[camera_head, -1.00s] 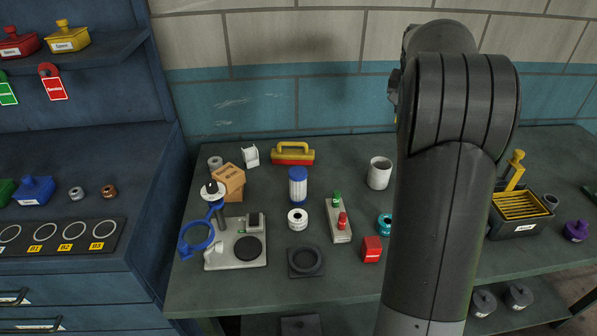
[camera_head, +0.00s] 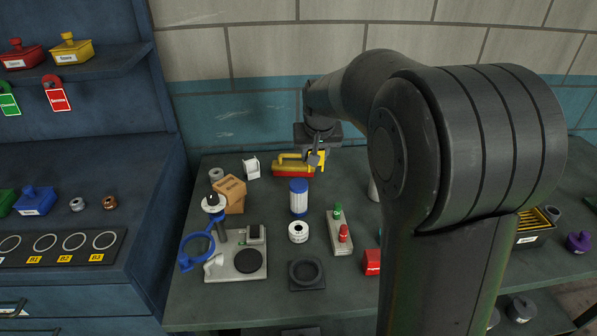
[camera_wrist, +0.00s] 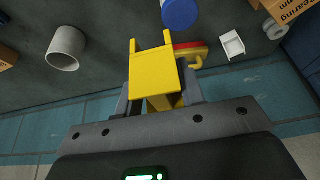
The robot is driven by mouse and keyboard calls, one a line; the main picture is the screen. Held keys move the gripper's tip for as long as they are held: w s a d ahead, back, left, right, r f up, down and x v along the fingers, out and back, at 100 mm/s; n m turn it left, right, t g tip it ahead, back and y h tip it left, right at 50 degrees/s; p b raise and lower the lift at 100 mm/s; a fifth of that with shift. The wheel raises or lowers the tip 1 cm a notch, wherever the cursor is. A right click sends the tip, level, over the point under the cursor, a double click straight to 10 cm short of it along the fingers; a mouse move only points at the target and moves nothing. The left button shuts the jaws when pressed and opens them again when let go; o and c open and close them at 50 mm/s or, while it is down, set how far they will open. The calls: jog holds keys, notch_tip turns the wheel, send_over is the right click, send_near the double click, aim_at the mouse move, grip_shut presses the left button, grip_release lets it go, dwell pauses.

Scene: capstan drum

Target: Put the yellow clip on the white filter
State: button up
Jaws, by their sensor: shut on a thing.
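The yellow clip (camera_wrist: 152,76) is held in my gripper (camera_wrist: 157,100), with its two prongs pointing away from the palm. In the head view the clip (camera_head: 318,160) shows as a small yellow piece at my gripper (camera_head: 315,152), near the back of the bench. The white filter (camera_head: 299,198) stands upright on the bench, with a blue cap and blue base. In the wrist view its blue cap (camera_wrist: 180,14) shows at the top edge, beyond the prongs and apart from them.
A red block with a yellow handle (camera_head: 288,170) lies behind the filter. A grey-white cup (camera_wrist: 66,47) shows in the wrist view.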

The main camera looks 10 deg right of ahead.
jog(key=a+f, duration=0.1)
jog(key=w+a, duration=0.1)
jog(key=a+f, duration=0.1)
jog(key=a, duration=0.1)
jog(key=shift+w+f, duration=0.3)
jog(key=shift+w, duration=0.1)
jog(key=shift+f, duration=2)
jog(key=shift+f, duration=0.1)
jog(key=o, duration=1)
jog(key=shift+c, duration=0.2)
jog(key=v, duration=1.1)
jog(key=s+d+r, duration=0.2)
jog(key=s+d, duration=0.1)
jog(key=s, duration=0.5)
jog(key=s+d+r, duration=0.2)
jog(key=s+d, duration=0.1)
jog(key=s, duration=0.5)
jog(key=s+d+f+t, duration=0.1)
jog(key=s+d+f, duration=0.1)
jog(key=s, duration=1.2)
jog(key=shift+f, duration=0.6)
